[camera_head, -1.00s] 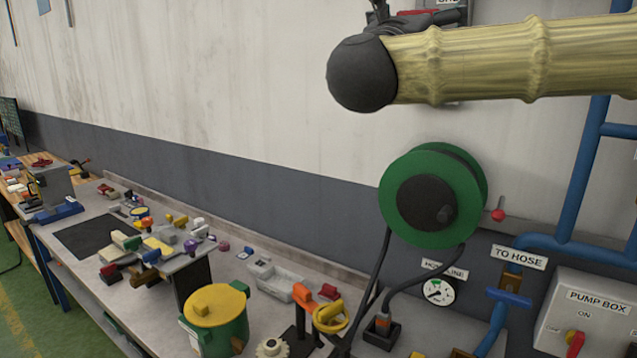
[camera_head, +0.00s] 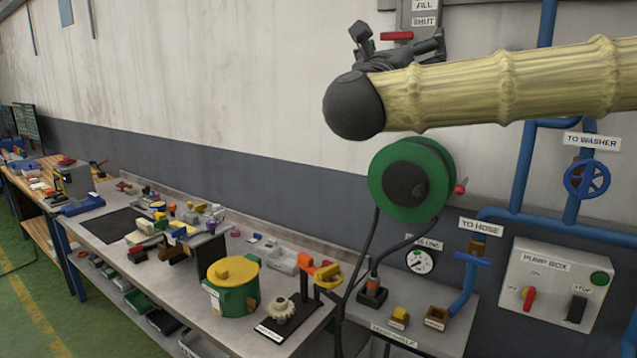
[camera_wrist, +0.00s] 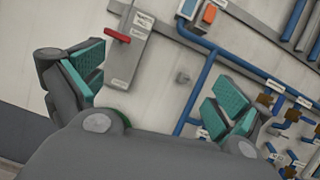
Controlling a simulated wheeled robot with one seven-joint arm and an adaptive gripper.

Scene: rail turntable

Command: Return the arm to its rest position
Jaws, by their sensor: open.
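My arm (camera_head: 480,92) reaches in from the right edge of the head view, high in front of the wall, and ends in a dark rounded joint. My gripper (camera_head: 402,45) shows only in part behind that joint, near the upper wall. In the wrist view my gripper (camera_wrist: 158,92) is open, its two green-padded fingers spread wide apart. Nothing is between the fingers; wall and pipes show beyond them. The gripper touches nothing that I can see.
A green hose reel (camera_head: 436,166) hangs below the arm. A pump box (camera_head: 553,285) and blue pipes (camera_head: 577,140) are at right. The workbench (camera_head: 300,335) holds a green pot (camera_head: 233,302) and several small parts.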

